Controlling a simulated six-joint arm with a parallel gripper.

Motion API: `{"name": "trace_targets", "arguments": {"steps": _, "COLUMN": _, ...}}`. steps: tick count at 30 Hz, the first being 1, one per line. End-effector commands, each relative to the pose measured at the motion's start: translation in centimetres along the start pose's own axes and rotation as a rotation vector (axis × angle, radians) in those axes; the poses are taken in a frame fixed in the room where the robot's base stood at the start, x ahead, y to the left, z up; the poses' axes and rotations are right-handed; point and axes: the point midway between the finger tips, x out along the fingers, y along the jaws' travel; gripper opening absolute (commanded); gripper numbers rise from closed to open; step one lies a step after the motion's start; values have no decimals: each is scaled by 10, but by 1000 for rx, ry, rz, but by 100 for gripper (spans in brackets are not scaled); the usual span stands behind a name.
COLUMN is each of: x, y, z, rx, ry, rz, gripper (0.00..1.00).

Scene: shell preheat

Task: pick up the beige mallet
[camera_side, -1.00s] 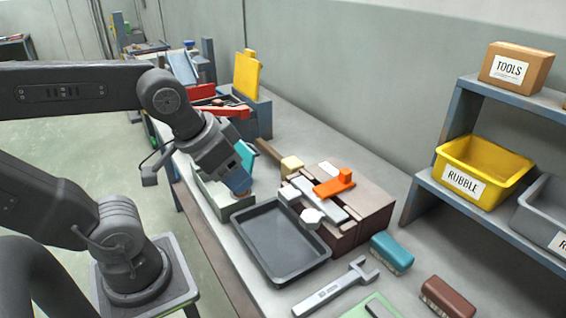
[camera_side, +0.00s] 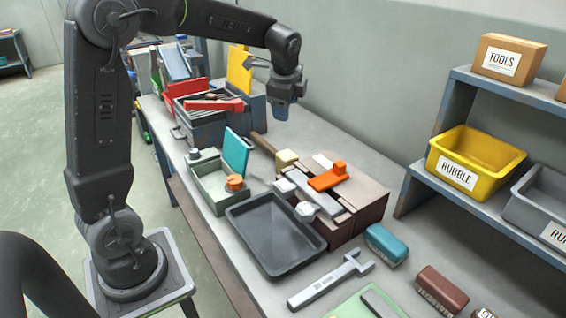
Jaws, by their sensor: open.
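The beige mallet (camera_side: 287,157) lies on the bench, its pale block head at the left back corner of a brown box and its brown handle (camera_side: 263,143) pointing to the back left. My gripper (camera_side: 283,110) is open and points down, above and behind the mallet in the picture. It is apart from the mallet and appears empty, though its fingertips are small and dark here.
A brown box (camera_side: 370,192) carries grey parts and an orange piece (camera_side: 328,177). A black tray (camera_side: 235,222), a green box (camera_side: 208,192) with a raised teal lid, and a wrench (camera_side: 325,283) are nearby. Shelves with a yellow bin (camera_side: 478,160) stand right.

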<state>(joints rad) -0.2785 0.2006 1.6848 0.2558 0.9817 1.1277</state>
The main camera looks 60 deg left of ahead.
Motion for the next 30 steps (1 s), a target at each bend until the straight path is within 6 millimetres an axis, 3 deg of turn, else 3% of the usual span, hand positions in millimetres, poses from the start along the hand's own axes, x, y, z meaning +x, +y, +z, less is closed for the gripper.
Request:
{"name": "trace_targets", "arguments": {"steps": 1, "x": 23, "y": -17, "z": 5, "rx": 69, "ry": -29, "rz": 19, "gripper": 57}}
{"name": "trace_targets", "arguments": {"steps": 6, "x": 93, "y": -62, "z": 27, "rx": 332, "ry": -106, "rz": 77, "gripper": 57}}
{"name": "trace_targets", "arguments": {"steps": 12, "x": 159, "y": -88, "z": 52, "rx": 560, "ry": -155, "rz": 145, "gripper": 57}}
{"name": "trace_targets", "arguments": {"steps": 20, "x": 193, "y": -93, "z": 65, "rx": 651, "ry": -168, "rz": 176, "gripper": 57}}
{"name": "trace_targets", "arguments": {"steps": 30, "x": 252, "y": -85, "z": 77, "rx": 649, "ry": -167, "rz": 175, "gripper": 57}}
